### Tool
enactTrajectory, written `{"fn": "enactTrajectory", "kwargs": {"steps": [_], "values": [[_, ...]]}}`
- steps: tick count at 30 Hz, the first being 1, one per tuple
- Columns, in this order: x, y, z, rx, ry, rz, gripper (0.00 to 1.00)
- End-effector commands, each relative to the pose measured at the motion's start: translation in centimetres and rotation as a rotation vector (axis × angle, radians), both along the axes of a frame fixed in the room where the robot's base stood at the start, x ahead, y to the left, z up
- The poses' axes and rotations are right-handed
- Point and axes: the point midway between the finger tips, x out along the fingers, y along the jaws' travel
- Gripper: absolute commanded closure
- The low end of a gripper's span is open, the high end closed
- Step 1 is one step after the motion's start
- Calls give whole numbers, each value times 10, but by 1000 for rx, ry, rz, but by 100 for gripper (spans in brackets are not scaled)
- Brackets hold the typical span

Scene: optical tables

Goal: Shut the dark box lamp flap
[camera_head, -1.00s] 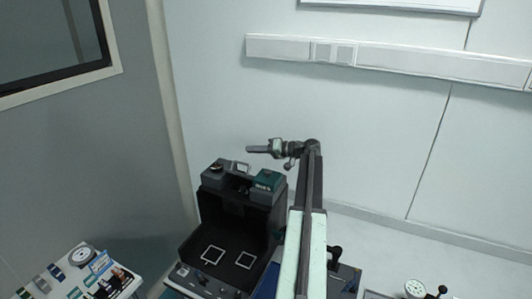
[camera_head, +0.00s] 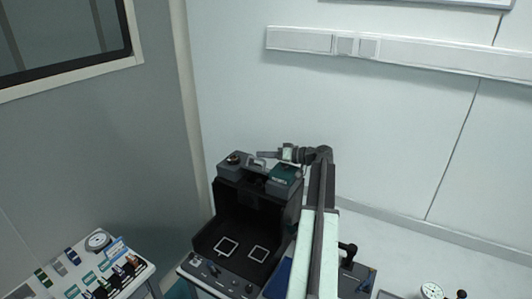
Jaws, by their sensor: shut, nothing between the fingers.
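The dark box (camera_head: 216,237) stands at lower centre, its front open and two pale square outlines on its floor. Its raised upper part, which looks like the lamp flap (camera_head: 252,190), stands upright at the back, with dark housings and a pale handle (camera_head: 257,163) along its top. My gripper (camera_head: 263,155) is shut and empty, pointing left just above and behind the handle in the picture. I cannot tell whether it touches the handle. My arm passes in front of the box's right side and hides part of it.
A small table (camera_head: 146,272) with several small items and a round dial (camera_head: 98,241) is at lower left. A blue-topped surface with a black knob (camera_head: 348,249) lies right of the box. A white wall rises behind, with a trunking rail (camera_head: 420,53).

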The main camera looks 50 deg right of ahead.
Motion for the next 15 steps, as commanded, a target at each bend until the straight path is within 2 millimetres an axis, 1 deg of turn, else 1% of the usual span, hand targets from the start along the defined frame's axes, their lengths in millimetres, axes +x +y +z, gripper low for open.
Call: {"fn": "enactTrajectory", "kwargs": {"steps": [11, 14, 15], "values": [[0, 0, 1, -17, -4, 0, 100], [2, -6, 10, -18, -5, 1, 100], [4, -10, 17, -18, -4, 2, 100]]}}
